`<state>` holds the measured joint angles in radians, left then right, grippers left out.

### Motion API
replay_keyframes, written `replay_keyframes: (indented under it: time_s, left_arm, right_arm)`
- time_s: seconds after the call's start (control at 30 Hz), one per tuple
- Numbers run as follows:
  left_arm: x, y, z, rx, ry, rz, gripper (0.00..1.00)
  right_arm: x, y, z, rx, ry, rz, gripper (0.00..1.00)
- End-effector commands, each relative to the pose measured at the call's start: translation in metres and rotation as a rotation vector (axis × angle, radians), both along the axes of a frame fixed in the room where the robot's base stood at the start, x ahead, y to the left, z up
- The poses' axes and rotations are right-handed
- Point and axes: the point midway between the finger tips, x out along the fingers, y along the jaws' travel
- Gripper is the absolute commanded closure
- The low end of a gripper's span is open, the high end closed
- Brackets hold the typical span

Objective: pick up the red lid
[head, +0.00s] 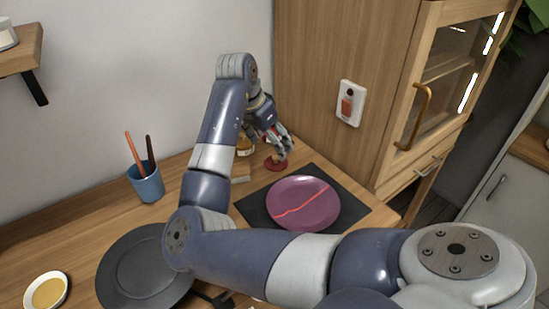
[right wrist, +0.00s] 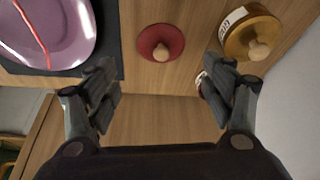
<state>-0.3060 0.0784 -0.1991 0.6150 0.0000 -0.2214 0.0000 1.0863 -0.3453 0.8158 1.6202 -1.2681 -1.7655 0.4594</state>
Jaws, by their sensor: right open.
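The red lid (head: 276,164) is a small round disc with a knob, lying on the wooden counter just behind the dark mat. In the right wrist view the red lid (right wrist: 152,36) shows whole, with a pale wooden knob, ahead of and between my fingertips. My right gripper (head: 283,150) is open and empty, reaching down close over the lid. In the right wrist view its two fingers (right wrist: 160,82) stand wide apart, with bare wood between them. I see no contact with the lid. My left gripper is not in view.
A purple plate (head: 316,206) with a red seam lies on a dark mat (head: 256,209) beside the lid. A gold-lidded jar (right wrist: 250,38) stands close on the lid's other side. A blue cup (head: 147,185), grey plate (head: 125,276) and small bowl (head: 47,291) stand left.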

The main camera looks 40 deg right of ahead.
Motion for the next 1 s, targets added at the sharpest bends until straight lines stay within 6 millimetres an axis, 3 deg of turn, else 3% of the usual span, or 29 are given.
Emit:
replay_keyframes:
  time_s: [0.17,0.5,0.77,0.8,1.0]
  left_arm:
    - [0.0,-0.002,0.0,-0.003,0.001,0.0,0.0]
    - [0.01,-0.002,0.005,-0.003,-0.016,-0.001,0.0]
    - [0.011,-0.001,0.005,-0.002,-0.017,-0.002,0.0]
    - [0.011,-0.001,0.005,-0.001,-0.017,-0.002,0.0]
    - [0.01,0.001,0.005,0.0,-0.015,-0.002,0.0]
  right_arm:
    - [0.001,-0.004,-0.012,-0.001,0.0,0.001,0.25]
    - [0.002,-0.018,-0.055,-0.002,-0.001,0.001,0.25]
    - [0.003,-0.02,-0.058,-0.002,-0.002,0.001,0.25]
    - [0.003,-0.02,-0.058,-0.002,-0.002,0.001,0.27]
    - [0.003,-0.02,-0.058,-0.002,-0.002,0.001,0.64]
